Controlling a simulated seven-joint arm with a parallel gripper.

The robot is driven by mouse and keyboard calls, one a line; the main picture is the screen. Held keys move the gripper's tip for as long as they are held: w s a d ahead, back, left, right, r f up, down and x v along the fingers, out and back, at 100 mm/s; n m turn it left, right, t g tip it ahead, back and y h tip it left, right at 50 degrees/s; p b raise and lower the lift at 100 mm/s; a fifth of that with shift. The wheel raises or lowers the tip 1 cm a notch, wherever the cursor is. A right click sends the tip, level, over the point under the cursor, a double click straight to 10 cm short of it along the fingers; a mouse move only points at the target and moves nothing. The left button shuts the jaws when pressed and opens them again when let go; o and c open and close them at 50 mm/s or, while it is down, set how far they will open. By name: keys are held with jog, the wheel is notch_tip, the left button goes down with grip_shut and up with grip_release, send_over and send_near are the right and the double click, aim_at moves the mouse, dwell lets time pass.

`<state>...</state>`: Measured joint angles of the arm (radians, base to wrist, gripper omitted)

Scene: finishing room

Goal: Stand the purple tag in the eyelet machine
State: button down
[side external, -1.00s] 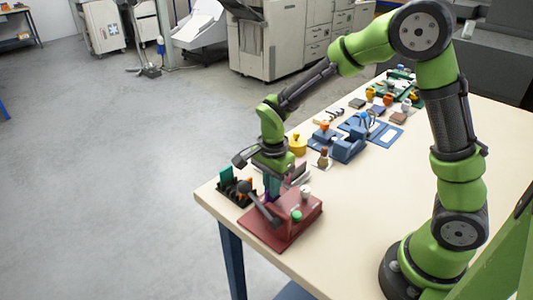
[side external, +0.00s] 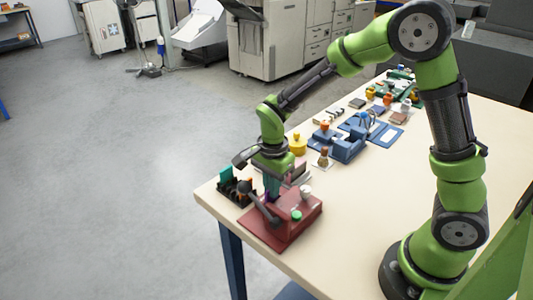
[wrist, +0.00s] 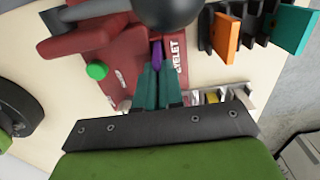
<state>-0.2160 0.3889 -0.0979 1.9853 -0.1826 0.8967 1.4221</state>
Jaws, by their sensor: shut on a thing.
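The purple tag (wrist: 157,55) is held between the teal fingertips of my gripper (wrist: 158,88) in the wrist view. The gripper is shut on it. The tag is over or at the red eyelet machine (side external: 300,217), beside its "EYELET" lettering. I cannot tell whether its lower end is seated. The machine also shows in the wrist view (wrist: 126,62), with a green button (wrist: 97,71) and a dark ball-ended lever (wrist: 165,10). In the side view my gripper (side external: 271,190) points down at the machine, and the tag is mostly hidden there.
A black slotted rack (side external: 235,190) with teal and orange tags stands close to the machine's left. A yellow round object (side external: 298,145) and a blue machine (side external: 348,147) stand farther back. The table's front right area is clear.

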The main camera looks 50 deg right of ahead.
jog(key=shift+f, duration=0.55)
jog(key=c, duration=1.5)
grip_release()
jog(key=shift+c, duration=0.2)
notch_tip(320, 180, up, 11)
jog(key=s+d+r+n+t+y, duration=0.1)
jog(key=s+r+n+t, duration=0.6)
jog(key=s+n, duration=0.7)
jog(key=shift+d+r+y, duration=0.35)
jog(key=shift+r+y, duration=0.15)
jog(key=shift+r, duration=0.35)
